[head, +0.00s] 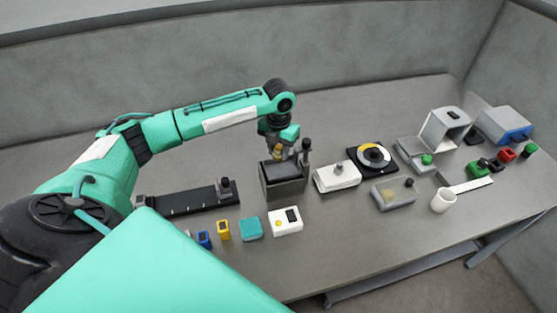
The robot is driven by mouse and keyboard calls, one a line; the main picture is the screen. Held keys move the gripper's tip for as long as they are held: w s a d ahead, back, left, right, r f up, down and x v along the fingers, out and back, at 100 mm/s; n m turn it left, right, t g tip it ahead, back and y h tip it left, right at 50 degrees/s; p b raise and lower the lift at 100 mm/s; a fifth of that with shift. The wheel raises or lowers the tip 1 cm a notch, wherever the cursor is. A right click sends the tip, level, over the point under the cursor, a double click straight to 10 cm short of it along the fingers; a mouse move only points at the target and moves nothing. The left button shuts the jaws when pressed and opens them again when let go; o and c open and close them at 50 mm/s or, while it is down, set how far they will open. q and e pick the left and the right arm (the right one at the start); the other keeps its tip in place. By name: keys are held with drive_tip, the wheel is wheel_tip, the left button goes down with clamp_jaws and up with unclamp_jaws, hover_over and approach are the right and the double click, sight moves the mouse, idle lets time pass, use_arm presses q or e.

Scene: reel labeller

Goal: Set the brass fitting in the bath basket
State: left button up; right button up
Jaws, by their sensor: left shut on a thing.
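My left gripper (281,148) is at the middle of the bench, pointing down and shut on the small brass fitting (277,154). The fitting shows as a golden bit at the fingertips, partly hidden by them. Directly below is a dark grey open-topped box (284,189), which looks like the bath with its basket. A dark upright post (306,151) stands at its right side. The fitting is at or just above the back of the box's top; I cannot tell whether it touches. The basket's inside is hard to make out. My right gripper is not in view.
A black rail (185,202) lies left of the box. A white unit with a knob (337,178) and a black dial plate (372,157) stand to the right. Small coloured blocks (223,230) and a white device (285,221) are in front. A white cup (443,201) stands farther right.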

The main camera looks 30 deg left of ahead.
sight(279, 171)
use_arm(q)
drive_tip(key=shift+f, duration=1.2)
wheel_tip(279, 171, down, 3)
drive_tip(key=shift+f+p, duration=0.15)
drive_tip(key=shift+p, duration=0.6)
drive_tip(key=shift+f, duration=0.3)
drive_tip(key=shift+w, duration=0.1)
drive_tip(key=shift+f, duration=0.2)
drive_tip(key=o, duration=1)
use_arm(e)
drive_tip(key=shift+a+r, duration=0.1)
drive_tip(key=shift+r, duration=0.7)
use_arm(q)
drive_tip(key=shift+r, duration=0.15)
